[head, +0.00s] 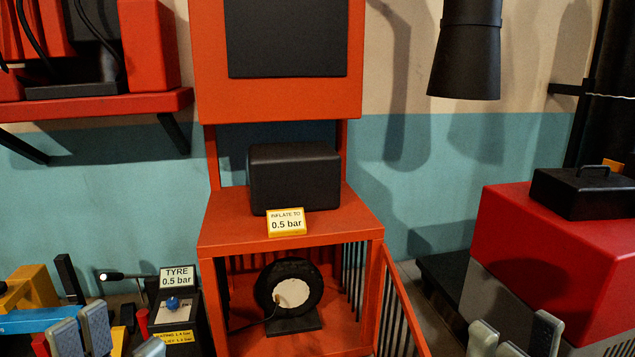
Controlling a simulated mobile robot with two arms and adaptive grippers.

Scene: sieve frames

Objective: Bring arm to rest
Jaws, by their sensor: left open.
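My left gripper (112,338) is at the bottom left edge. Its grey finger pads stand apart, with nothing seen between them. It is in front of the small black gauge box (188,313) with a blue knob and a "TYRE 0.5 bar" label. My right gripper (518,343) is at the bottom right edge, in front of the red and grey cabinet (540,245). Its pads are also apart and it seems empty. The lower parts of both grippers are cut off by the frame.
An orange stand (225,235) with a barred, open door (400,305) holds a tyre (262,290) inside. A yellow sign (286,222) reads "INFLATE TO 0.5 bar". A red shelf (90,108) is on the left wall. A black toolbox (585,192) sits on the cabinet.

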